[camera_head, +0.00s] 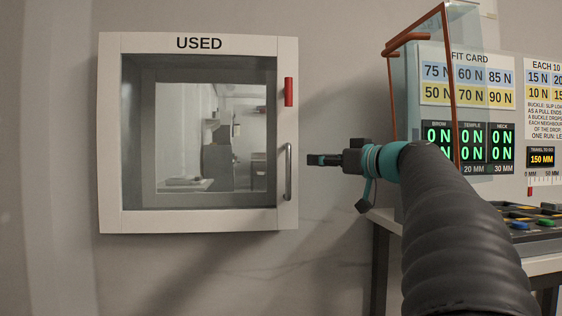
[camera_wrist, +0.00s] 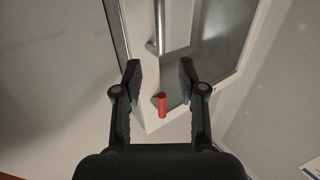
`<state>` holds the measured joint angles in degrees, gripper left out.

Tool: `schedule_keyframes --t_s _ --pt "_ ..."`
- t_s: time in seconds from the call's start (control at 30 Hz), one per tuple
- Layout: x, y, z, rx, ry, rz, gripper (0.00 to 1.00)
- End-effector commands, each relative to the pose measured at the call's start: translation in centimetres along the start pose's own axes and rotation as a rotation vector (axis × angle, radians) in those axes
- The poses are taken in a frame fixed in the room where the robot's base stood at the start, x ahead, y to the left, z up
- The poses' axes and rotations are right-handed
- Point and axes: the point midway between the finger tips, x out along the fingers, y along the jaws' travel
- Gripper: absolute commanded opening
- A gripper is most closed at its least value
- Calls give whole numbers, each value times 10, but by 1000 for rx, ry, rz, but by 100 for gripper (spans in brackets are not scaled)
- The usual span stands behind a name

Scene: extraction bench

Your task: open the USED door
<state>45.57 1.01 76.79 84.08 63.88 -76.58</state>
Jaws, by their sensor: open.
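The USED door (camera_head: 198,220) is a white-framed glass door on a wall cabinet, with the word USED on its top edge. It looks shut. A vertical metal handle (camera_head: 288,172) is on its right side, with a red tab (camera_head: 289,92) above it. My gripper (camera_head: 312,160) is just right of the handle, pointing left, apart from it in the head view. In the wrist view my gripper (camera_wrist: 160,72) has its two fingers spread with nothing held. The handle (camera_wrist: 160,28) shows beyond the fingertips, and the red tab (camera_wrist: 162,105) shows between the fingers.
A bench (camera_head: 545,265) with colored parts stands at the right, below a FIT CARD panel (camera_head: 468,60) and force displays (camera_head: 468,142). A clear panel with a reddish-brown frame (camera_head: 449,60) stands close above my arm. The wall left of the cabinet is bare.

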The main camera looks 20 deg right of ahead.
Motion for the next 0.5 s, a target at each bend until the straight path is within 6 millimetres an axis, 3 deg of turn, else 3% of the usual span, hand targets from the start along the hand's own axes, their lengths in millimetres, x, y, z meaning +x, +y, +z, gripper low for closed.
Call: schedule_keyframes --t_s 0.5 --pt "94 -1 0 3 -2 -3 41"
